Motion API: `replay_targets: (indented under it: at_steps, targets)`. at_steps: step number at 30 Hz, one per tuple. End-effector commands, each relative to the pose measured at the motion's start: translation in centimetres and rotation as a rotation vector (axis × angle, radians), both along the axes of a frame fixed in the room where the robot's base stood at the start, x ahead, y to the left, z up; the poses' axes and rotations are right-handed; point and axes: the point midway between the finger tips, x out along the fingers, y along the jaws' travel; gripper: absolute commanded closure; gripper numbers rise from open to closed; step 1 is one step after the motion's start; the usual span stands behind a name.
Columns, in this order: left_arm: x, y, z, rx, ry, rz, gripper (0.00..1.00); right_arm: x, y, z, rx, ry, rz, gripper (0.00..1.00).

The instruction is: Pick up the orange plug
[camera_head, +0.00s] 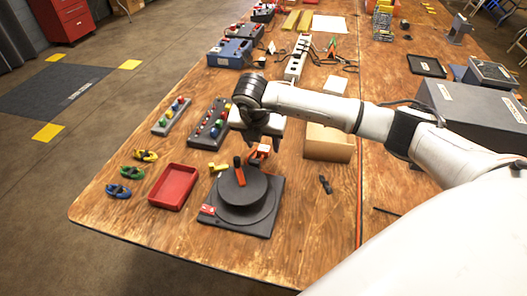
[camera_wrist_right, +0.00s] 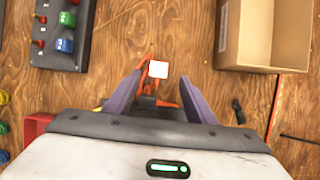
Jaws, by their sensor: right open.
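The orange plug (camera_head: 259,153) appears on the wooden table, just behind the dark round device (camera_head: 255,213) with the orange handle (camera_head: 239,172). In the right wrist view an orange piece (camera_wrist_right: 152,65) with a white square face shows between my fingers. My right gripper (camera_head: 262,140) points down over the plug; its fingers (camera_wrist_right: 160,80) are apart on either side of it. They partly hide the plug in the head view, and I cannot tell whether they touch it. My left gripper is not in view.
A red tray (camera_head: 173,187) and several coloured clips (camera_head: 132,172) lie at the left. Button boxes (camera_head: 208,124) stand left of my gripper. An open cardboard box (camera_head: 328,142) stands close on its right. A yellow piece (camera_head: 218,168) lies beside the round device. The front right table is mostly clear.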

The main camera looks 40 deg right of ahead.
Motion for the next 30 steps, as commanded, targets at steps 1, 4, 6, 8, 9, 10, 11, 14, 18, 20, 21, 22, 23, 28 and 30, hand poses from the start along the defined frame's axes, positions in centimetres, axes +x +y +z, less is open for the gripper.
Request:
replay_targets:
  at_steps: [1, 4, 6, 8, 9, 10, 11, 14, 18, 20, 21, 22, 23, 28, 30]
  targets:
    - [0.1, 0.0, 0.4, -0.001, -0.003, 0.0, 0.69, 0.2, -0.3, -0.6, -0.001, 0.005, -0.003, 0.5]
    - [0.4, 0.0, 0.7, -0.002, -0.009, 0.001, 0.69, 1.0, -0.7, -1.9, -0.001, 0.003, -0.003, 0.5]
    - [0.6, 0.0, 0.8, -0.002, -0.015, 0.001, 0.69, 1.2, -1.0, -2.9, 0.0, 0.003, -0.002, 0.5]
    - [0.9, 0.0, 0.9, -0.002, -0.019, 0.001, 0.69, 1.3, -1.2, -3.5, -0.001, 0.004, -0.002, 0.5]
    - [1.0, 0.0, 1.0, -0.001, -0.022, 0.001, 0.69, 1.4, -1.2, -3.8, 0.0, 0.002, -0.002, 0.5]
    - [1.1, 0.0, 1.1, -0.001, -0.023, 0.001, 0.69, 1.4, -1.3, -3.9, 0.0, 0.002, -0.002, 0.5]
    - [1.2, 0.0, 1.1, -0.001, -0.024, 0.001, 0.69, 1.4, -1.3, -3.9, 0.0, 0.002, -0.002, 0.5]
    - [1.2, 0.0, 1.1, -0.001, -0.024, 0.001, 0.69, 1.5, -1.3, -4.0, 0.0, 0.002, -0.001, 0.5]
    - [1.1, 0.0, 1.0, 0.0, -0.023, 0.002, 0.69, 1.5, -1.3, -4.0, 0.0, 0.001, 0.0, 0.57]
    - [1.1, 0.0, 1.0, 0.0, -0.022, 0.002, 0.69, 1.5, -1.3, -4.0, 0.0, 0.001, 0.0, 0.67]
    - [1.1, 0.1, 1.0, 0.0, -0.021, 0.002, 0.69, 1.5, -1.3, -3.9, 0.0, 0.001, 0.0, 0.74]
    - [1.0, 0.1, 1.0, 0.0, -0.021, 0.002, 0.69, 1.5, -1.3, -3.9, 0.0, 0.001, 0.0, 0.79]
    - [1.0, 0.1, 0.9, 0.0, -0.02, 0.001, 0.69, 1.5, -1.3, -3.9, 0.0, 0.001, 0.0, 0.84]
    - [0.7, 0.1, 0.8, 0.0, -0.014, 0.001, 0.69, 1.5, -1.3, -3.9, 0.0, 0.0, -0.001, 0.96]
    - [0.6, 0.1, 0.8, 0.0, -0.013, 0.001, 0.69, 1.5, -1.3, -3.9, 0.0, 0.0, -0.001, 0.96]
